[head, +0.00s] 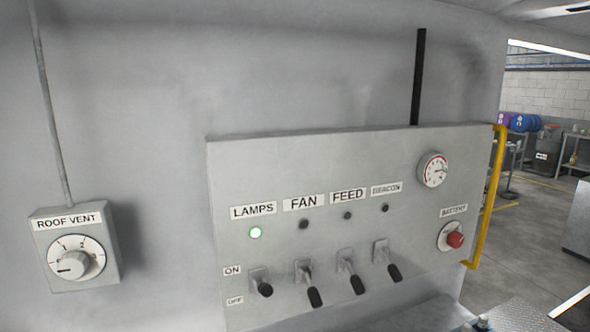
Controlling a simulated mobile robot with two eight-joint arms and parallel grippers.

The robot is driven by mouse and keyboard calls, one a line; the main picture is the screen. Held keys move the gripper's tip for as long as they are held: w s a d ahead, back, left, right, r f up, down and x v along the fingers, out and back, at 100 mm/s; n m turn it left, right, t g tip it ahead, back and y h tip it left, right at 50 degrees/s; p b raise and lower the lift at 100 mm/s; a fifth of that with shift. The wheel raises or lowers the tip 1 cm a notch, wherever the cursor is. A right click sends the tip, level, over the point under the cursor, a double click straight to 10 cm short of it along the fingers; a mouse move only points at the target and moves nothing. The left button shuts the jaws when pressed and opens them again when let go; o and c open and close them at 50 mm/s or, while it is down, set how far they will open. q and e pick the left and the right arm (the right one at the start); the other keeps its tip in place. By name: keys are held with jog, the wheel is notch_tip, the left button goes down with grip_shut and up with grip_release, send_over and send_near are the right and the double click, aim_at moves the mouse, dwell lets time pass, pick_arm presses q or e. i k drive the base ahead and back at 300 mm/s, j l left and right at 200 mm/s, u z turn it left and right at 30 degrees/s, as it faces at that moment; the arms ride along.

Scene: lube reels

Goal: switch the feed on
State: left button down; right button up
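A grey switch panel (280,170) is on the wall. The FEED label (348,196) sits above a dark, unlit indicator (347,215). The FEED lever (356,284) below it points down towards the OFF mark (235,300), like the FAN lever (314,297) and BEACON lever (394,272). The LAMPS lever (264,289) juts out more towards me, and its indicator (256,232) glows green. Neither of my grippers is in view.
A dial gauge (433,169) and a red BATTERY knob (455,240) are at the panel's right. A yellow rail (488,200) runs along its right edge. A ROOF VENT dial box (75,250) is at left. The workshop floor opens at right.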

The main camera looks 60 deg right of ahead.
aim_at(356, 283)
jog(key=z, duration=2.75)
